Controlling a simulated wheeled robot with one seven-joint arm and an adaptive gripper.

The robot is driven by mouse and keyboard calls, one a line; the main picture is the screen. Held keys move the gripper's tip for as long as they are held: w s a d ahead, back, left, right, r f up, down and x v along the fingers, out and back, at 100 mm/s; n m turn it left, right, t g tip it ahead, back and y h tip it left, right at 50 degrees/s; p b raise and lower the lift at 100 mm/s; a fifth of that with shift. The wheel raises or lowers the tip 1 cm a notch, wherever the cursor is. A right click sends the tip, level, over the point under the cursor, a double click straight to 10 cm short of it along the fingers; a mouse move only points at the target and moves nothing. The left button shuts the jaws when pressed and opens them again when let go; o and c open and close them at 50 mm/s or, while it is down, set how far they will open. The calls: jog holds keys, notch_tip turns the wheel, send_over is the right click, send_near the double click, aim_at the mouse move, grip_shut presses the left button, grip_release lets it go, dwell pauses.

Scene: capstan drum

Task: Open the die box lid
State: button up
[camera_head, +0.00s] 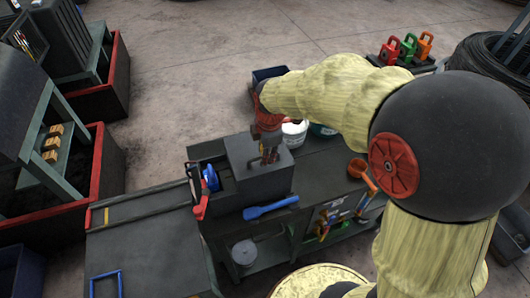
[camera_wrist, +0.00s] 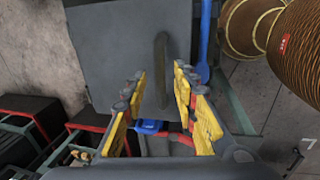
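The die box (camera_head: 250,185) is a dark grey box on the dark workbench in the head view. Its flat grey lid (camera_wrist: 105,50) fills the upper middle of the wrist view and looks closed. A dark upright bar handle (camera_wrist: 162,65) stands out on the lid. My gripper (camera_head: 268,155) hangs over the box top in the head view. In the wrist view my gripper (camera_wrist: 159,74) is open, with yellow-padded fingers on the left and right of the handle. There is a visible gap on each side of it. Whether the fingertips reach down past the handle's height I cannot tell.
A blue spool (camera_head: 211,178) and a red lever (camera_head: 201,205) are left of the box. A blue tool (camera_head: 270,208) lies in front of it. A white bucket (camera_head: 294,132) stands behind. Wound coils (camera_wrist: 295,45) are at the wrist view's right.

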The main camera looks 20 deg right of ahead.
jog(key=shift+c, duration=0.2)
grip_shut()
dwell(0.7)
